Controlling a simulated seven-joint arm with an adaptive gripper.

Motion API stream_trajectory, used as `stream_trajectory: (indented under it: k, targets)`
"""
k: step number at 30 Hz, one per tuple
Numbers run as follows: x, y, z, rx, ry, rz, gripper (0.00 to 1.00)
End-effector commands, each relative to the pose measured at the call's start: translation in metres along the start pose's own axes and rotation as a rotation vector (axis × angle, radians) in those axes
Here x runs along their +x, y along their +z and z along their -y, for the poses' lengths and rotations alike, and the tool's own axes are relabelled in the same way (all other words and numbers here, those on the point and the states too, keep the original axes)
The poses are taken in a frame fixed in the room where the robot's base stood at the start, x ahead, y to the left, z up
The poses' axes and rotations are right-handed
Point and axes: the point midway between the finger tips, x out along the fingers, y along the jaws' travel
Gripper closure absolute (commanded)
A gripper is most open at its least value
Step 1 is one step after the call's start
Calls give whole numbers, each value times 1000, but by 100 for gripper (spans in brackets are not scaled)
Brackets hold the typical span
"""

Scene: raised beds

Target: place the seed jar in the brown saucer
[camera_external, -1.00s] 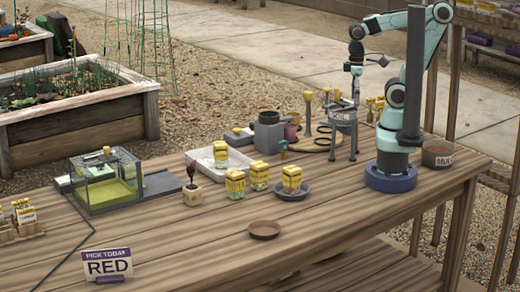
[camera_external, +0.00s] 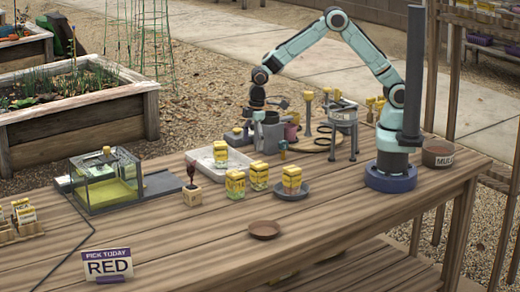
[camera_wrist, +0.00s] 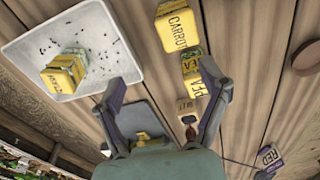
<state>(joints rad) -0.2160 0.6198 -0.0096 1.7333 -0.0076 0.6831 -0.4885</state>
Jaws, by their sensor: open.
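Several seed jars with yellow tops stand on the wooden bench. In the external view one jar (camera_external: 220,154) is in the white tray, two jars (camera_external: 235,184) (camera_external: 259,176) stand on bare wood, and another jar (camera_external: 291,179) sits in a grey saucer (camera_external: 306,193). The brown saucer (camera_external: 264,230) is empty near the front edge; it also shows at the right of the wrist view (camera_wrist: 307,58). My gripper (camera_external: 258,113) is open and empty, above the back of the bench. In the wrist view its fingers (camera_wrist: 164,88) are spread, with CARROT (camera_wrist: 179,27) and PEA jars (camera_wrist: 192,66) beyond.
The white tray (camera_wrist: 18,52) lies left in the wrist view. A grey pot-like device (camera_external: 268,136) is below my gripper. A glass tank (camera_external: 106,181), a small wooden block (camera_external: 192,196) and a PICK TODAY RED sign (camera_external: 108,265) stand leftward. Bench around the brown saucer is clear.

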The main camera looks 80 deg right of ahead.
Motion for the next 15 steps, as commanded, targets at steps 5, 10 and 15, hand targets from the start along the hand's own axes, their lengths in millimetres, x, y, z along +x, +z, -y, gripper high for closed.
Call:
stream_trajectory:
  k: [5, 10, 15]
  targets:
    - [42, 13, 21, -29, -49, 90, 25]
    - [64, 15, 25, -36, -53, 96, 25]
    - [91, 18, 27, -35, -53, 96, 25]
